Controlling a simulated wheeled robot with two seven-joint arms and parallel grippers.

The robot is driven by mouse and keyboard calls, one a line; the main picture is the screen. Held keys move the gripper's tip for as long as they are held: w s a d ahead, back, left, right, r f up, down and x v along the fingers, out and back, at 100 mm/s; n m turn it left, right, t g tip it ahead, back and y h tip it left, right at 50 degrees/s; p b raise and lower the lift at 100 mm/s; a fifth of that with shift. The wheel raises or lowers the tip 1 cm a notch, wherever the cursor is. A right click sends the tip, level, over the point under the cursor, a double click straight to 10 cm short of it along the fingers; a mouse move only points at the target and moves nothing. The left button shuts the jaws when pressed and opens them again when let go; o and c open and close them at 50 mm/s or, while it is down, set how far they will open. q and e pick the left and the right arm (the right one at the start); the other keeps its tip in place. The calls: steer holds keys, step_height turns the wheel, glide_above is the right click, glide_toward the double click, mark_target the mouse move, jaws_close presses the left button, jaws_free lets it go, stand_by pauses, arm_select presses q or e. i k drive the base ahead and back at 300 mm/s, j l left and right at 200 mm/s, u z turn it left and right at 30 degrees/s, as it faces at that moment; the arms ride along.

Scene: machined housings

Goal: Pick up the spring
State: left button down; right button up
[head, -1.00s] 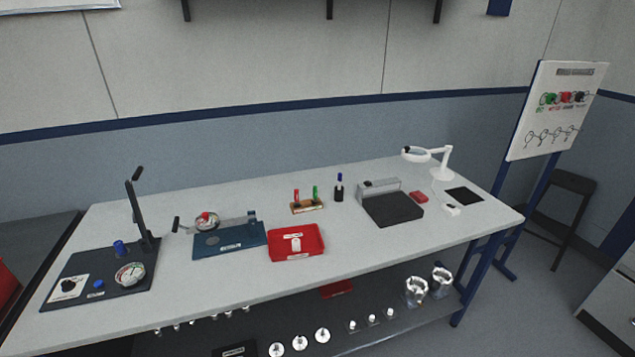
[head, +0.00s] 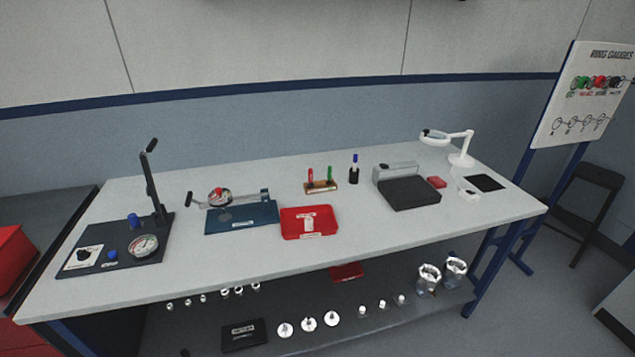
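I cannot make out a spring for certain in the head view. Several small metal parts (head: 240,291) lie in a row on the lower shelf, too small to tell apart. Several round white pieces with upright pins (head: 309,324) stand further forward on that shelf, beside smaller pale pieces (head: 381,304). The red tray (head: 309,223) on the bench top holds a small white piece (head: 308,224). Neither of my grippers shows in the head view.
The bench (head: 350,232) carries a black gauge fixture (head: 110,262), a blue fixture (head: 243,218), a dark block (head: 409,193) and a white magnifier lamp (head: 462,150).

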mark_target(137, 220)
steer(key=u, duration=1.4)
